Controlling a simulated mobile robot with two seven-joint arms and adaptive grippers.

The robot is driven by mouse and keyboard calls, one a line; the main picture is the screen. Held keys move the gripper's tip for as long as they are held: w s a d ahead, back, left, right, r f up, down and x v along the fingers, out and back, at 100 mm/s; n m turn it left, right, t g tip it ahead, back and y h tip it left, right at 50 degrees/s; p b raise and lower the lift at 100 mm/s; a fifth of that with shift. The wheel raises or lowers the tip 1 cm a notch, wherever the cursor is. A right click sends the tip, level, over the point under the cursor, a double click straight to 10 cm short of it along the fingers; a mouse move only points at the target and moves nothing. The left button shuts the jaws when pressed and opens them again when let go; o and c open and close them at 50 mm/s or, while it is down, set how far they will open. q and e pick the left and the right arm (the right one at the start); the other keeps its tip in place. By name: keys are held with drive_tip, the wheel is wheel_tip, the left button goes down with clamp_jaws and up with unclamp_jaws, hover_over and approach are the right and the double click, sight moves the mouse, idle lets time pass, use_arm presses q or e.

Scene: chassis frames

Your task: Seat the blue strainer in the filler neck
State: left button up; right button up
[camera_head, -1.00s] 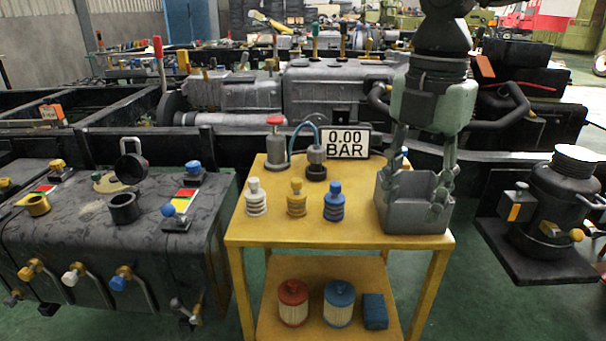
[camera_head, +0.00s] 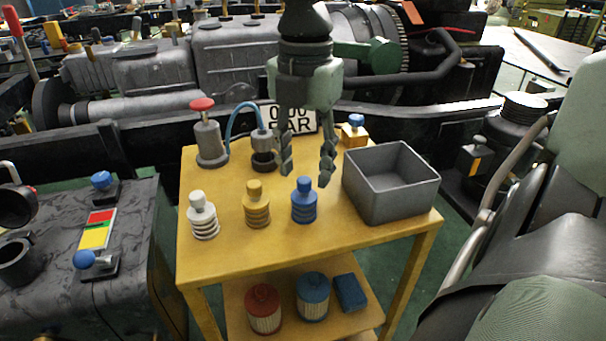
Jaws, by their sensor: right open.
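The blue strainer (camera_head: 304,203), a ribbed plug with a knob on top, stands upright on the yellow cart (camera_head: 235,258). My right gripper (camera_head: 306,178) points down with its fingers spread around the line of the strainer's knob. It appears open and empty, and I cannot tell whether it touches the knob. A black open neck (camera_head: 18,264), which looks like the filler neck, stands on the dark tank at the left edge, partly cut off. A round black cap (camera_head: 14,207) is behind it. My left gripper is out of view.
A white ribbed plug (camera_head: 203,217) and a yellow one (camera_head: 257,206) stand left of the strainer. An empty grey bin (camera_head: 391,184) is to its right. The cart's front strip is clear.

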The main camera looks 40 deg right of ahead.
sight(304, 198)
wheel_tip(304, 198, down, 2)
drive_tip(key=shift+f, duration=0.25)
drive_tip(key=shift+w, duration=0.1)
clamp_jaws()
